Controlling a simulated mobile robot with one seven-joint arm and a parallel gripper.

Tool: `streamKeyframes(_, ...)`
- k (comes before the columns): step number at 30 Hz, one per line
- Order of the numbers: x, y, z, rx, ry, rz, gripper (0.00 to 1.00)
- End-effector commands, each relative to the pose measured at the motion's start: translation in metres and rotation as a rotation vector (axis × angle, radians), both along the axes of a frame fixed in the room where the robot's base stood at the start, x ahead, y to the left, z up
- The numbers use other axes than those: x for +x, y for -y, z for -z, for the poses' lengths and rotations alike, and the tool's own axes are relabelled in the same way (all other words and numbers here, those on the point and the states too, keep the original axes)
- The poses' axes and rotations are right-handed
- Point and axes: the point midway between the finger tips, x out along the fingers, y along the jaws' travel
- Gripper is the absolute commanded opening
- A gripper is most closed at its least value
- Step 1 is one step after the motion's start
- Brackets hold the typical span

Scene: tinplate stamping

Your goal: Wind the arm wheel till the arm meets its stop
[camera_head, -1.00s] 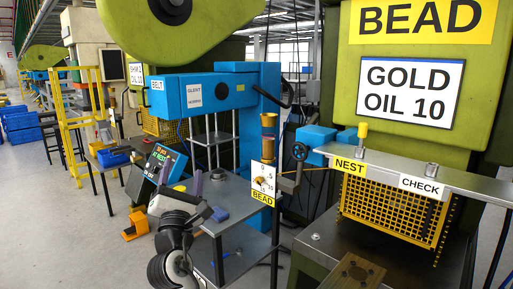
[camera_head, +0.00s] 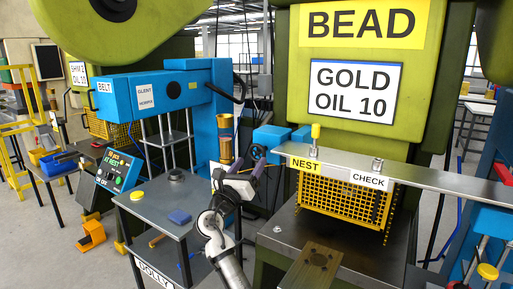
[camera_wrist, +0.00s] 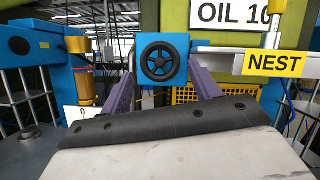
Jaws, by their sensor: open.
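The black spoked handwheel (camera_wrist: 164,61) sits on a blue block in the wrist view, and it shows small in the head view (camera_head: 258,152). A long grey bar (camera_head: 440,180) labelled NEST and CHECK runs rightward from near the wheel. My gripper (camera_head: 250,170) is in front of the wheel, open and empty. In the wrist view its two purple fingers (camera_wrist: 163,75) stand apart on either side below the wheel, which shows between them. I cannot tell whether they touch it. No stop can be made out clearly.
A yellow knob (camera_head: 316,131) stands on the bar above a yellow mesh guard (camera_head: 335,205). A brass-coloured column (camera_head: 226,135) stands close left of my gripper.

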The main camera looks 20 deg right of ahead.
Motion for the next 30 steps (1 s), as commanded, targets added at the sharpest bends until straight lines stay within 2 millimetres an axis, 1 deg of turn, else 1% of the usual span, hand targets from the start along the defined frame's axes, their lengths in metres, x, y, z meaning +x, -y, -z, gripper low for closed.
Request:
streamKeyframes(1, 0.007, 0.008, -0.009, -0.001, 0.0, 0.003, 0.62)
streamKeyframes(6, 0.025, 0.027, -0.018, -0.001, 0.0, 0.001, 0.62)
streamKeyframes(9, 0.031, 0.033, -0.02, 0.0, 0.0, 0.001, 0.62)
streamKeyframes(13, 0.036, 0.038, -0.021, 0.001, 0.001, -0.002, 0.62)
streamKeyframes(21, 0.036, 0.039, -0.021, 0.001, 0.001, -0.002, 0.62)
streamKeyframes(23, 0.036, 0.038, -0.021, 0.001, 0.001, -0.002, 0.56)
streamKeyframes(28, 0.036, 0.038, -0.021, 0.001, 0.001, -0.002, 0.33)
streamKeyframes(29, 0.036, 0.038, -0.021, 0.001, 0.001, -0.002, 0.3)
streamKeyframes(30, 0.036, 0.038, -0.021, 0.001, 0.001, -0.002, 0.3)
